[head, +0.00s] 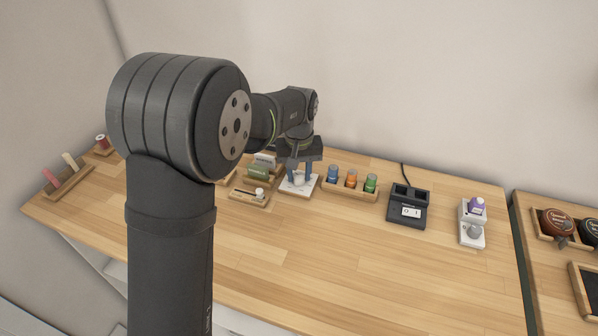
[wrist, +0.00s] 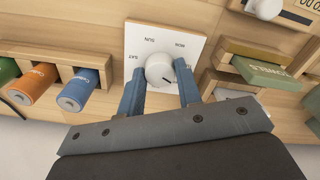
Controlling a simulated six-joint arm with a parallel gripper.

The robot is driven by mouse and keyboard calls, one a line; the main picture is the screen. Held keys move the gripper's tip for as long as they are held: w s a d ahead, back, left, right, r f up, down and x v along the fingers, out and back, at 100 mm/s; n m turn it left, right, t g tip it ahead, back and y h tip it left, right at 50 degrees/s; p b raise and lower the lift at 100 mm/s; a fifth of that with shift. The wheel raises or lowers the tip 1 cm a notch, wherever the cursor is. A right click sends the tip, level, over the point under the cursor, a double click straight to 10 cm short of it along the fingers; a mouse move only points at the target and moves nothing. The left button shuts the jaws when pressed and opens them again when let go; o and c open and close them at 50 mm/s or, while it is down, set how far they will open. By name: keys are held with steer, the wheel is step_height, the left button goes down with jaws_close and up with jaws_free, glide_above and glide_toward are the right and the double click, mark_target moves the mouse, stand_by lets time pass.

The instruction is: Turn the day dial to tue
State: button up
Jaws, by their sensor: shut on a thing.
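The day dial is a round pale knob (wrist: 158,66) on a white square plate (wrist: 138,32). In the wrist view I read SUN, MON and SAT around it; the other labels are hidden by my fingers or too small to read. A dark mark on the knob points toward the lower right of the wrist view. My gripper (wrist: 160,76) has its two blue fingers on either side of the knob and is shut on it. In the head view my gripper (head: 301,172) is down over the white plate (head: 299,190).
A wooden rack (head: 350,191) with blue, orange and green bottles stands right of the dial. Green and pale boxes (head: 258,171) sit close on its left. A black device with a display (head: 408,208) and a white stand with a purple item (head: 472,225) are farther right. The front table is clear.

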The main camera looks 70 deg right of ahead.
mark_target(299, 176)
steer(key=n, duration=0.3)
steer(key=shift+n, duration=2.1)
steer(key=o, duration=1)
steer(key=shift+c, duration=0.2)
steer(key=shift+r, duration=0.15)
step_height(299, 176, up, 17)
